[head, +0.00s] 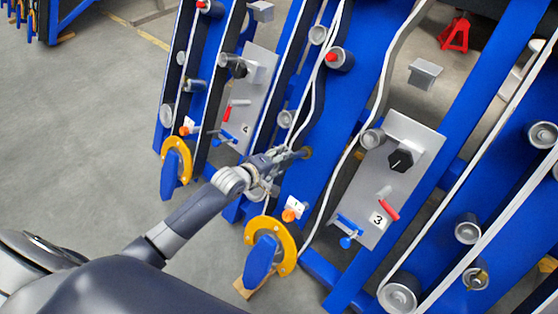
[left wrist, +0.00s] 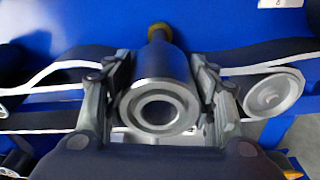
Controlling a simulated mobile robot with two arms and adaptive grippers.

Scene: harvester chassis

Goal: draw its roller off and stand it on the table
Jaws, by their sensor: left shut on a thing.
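My left gripper (head: 279,160) reaches in from the left to a blue chassis panel (head: 358,62) in the head view. In the left wrist view the gripper (left wrist: 160,72) is shut on a grey cylindrical roller (left wrist: 158,98), one finger along each side. The roller's hollow round end faces the camera. A brass-coloured stud (left wrist: 158,32) shows behind the roller at the blue panel, and its brass end (head: 307,152) also shows in the head view. I cannot tell whether the roller still sits on the stud. No table is clearly visible, and my right gripper is out of view.
White-edged belts (head: 381,75) run along the panels beside the gripper. Another roller (left wrist: 273,95) is close to the right finger. A grey plate marked 3 (head: 402,155) and a yellow ring (head: 287,262) are nearby. Grey floor (head: 85,130) lies open at left.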

